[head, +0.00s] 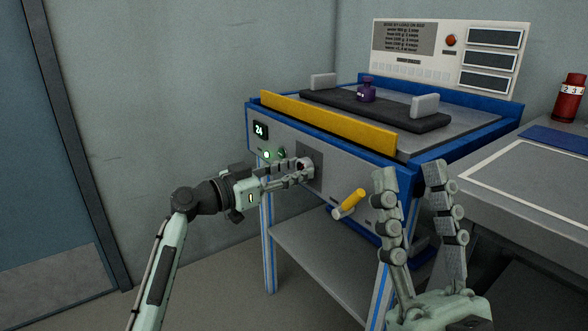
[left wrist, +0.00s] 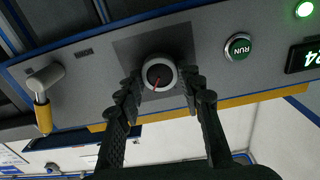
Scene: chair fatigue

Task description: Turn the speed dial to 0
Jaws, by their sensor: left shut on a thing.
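The speed dial (left wrist: 160,72) is a round knob with a light rim, a dark face and a red pointer line, set on a dark square plate (left wrist: 122,52) on the machine's front panel. My left gripper (head: 303,168) is shut on the dial, one finger on each side of it in the left wrist view. In the head view the fingers mostly hide the dial. The scale marks are too small to read. The green-lit display (head: 260,130) reads 24. My right gripper (head: 410,172) is open and empty in front of the machine's right part.
A green RUN button (left wrist: 238,47) and a lit green lamp (left wrist: 304,9) sit beside the dial. A yellow-handled crank (head: 349,202) sticks out to its right. A yellow bar (head: 325,120) runs above the panel.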

